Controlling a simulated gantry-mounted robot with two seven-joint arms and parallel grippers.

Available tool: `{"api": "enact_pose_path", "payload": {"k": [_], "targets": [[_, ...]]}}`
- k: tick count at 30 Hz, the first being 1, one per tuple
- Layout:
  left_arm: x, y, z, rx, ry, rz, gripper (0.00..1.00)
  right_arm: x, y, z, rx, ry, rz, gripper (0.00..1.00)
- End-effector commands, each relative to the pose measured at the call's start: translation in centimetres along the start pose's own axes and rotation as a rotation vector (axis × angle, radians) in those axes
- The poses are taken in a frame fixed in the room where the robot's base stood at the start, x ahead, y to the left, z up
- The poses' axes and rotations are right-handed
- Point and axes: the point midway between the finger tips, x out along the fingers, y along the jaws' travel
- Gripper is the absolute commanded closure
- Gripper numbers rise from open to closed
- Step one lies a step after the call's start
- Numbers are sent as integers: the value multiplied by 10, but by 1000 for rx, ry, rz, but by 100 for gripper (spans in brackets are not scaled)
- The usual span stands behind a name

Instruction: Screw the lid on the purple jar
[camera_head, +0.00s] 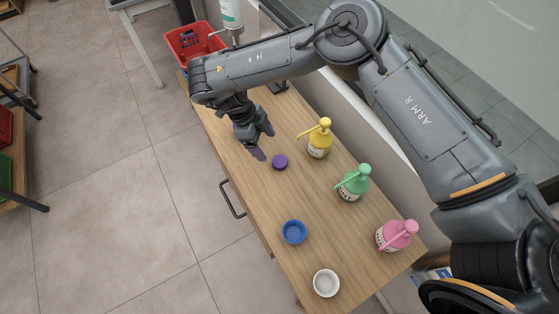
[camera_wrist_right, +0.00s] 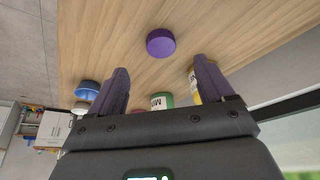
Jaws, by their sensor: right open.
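A small round purple piece (camera_head: 280,162) with a flat top sits on the wooden counter. It also shows in the right wrist view (camera_wrist_right: 161,42), just beyond the fingers. I cannot tell whether it is a closed jar or a lid alone, and I see no second purple jar part. My right gripper (camera_head: 264,142) is open and empty, beside the purple piece on its upper left, apart from it. In the right wrist view its two purple-tipped fingers (camera_wrist_right: 160,78) are spread wide. My left gripper is out of view.
On the counter (camera_head: 260,185) stand a blue round jar (camera_head: 294,232), a white round jar (camera_head: 326,283), and yellow (camera_head: 320,140), green (camera_head: 353,184) and pink (camera_head: 396,236) pump bottles along the back. A red basket (camera_head: 190,42) is at the far end.

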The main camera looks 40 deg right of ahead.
Motion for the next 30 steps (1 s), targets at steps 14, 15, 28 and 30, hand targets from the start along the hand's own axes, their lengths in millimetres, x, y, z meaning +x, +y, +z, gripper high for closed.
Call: {"api": "enact_pose_path", "payload": {"k": [14, 15, 28, 30], "targets": [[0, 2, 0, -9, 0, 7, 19, 38, 0, 0, 0, -1, 1, 19], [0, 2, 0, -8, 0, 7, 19, 38, 0, 0, 0, -1, 1, 19], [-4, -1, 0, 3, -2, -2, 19, 63, -1, -7, 1, 3, 2, 19], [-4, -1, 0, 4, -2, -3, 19, 72, -1, -8, 0, 2, 2, 19]]}}
